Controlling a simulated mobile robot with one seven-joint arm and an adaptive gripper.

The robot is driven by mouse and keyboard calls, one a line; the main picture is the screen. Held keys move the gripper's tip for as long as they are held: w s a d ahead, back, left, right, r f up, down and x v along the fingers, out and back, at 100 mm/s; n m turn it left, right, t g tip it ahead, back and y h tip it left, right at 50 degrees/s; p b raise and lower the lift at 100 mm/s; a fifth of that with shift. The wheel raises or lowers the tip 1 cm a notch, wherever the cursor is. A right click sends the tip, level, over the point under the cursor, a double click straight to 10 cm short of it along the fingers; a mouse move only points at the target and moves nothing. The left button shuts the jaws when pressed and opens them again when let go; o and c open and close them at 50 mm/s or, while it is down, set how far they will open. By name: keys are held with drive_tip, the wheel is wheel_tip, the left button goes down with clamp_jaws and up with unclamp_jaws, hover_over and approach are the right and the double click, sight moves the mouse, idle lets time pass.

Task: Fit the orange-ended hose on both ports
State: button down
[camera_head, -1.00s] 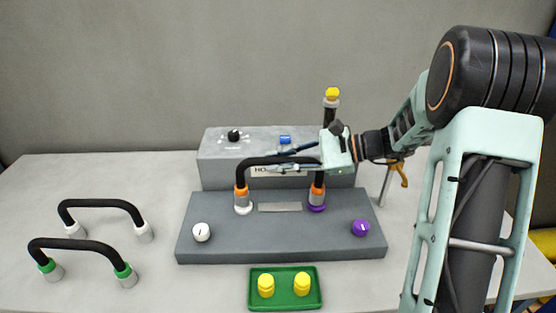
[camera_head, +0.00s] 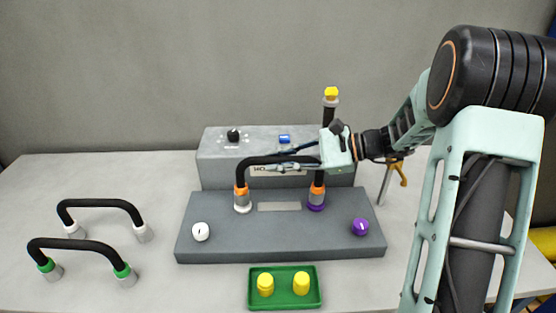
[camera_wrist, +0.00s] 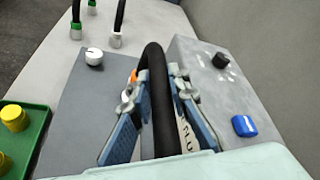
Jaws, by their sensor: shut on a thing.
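The orange-ended hose (camera_head: 268,160) is a black arch whose two orange-banded ends stand upright over the ports. Its left end stands at the white port (camera_head: 243,208) and its right end at the purple port (camera_head: 315,207). Whether the ends are fully seated I cannot tell. My gripper (camera_head: 300,163) is at the top bar of the hose. In the wrist view my gripper (camera_wrist: 157,105) has its blue-padded fingers on either side of the black hose (camera_wrist: 154,75), shut on it. One orange end (camera_wrist: 134,77) shows partly behind the left finger.
A grey base (camera_head: 280,240) carries a white knob (camera_head: 201,231) and a purple knob (camera_head: 361,228). A grey box (camera_head: 215,160) stands behind. A green tray (camera_head: 284,301) holds yellow plugs in front.

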drive_tip(key=shift+f+b, duration=0.35)
drive_tip(key=shift+f, duration=0.05)
idle(0.4)
drive_tip(key=c, duration=2.1)
unclamp_jaws()
drive_tip(key=shift+f, duration=0.1)
drive_tip(key=p+v, duration=0.3)
drive_tip(key=v, duration=0.8)
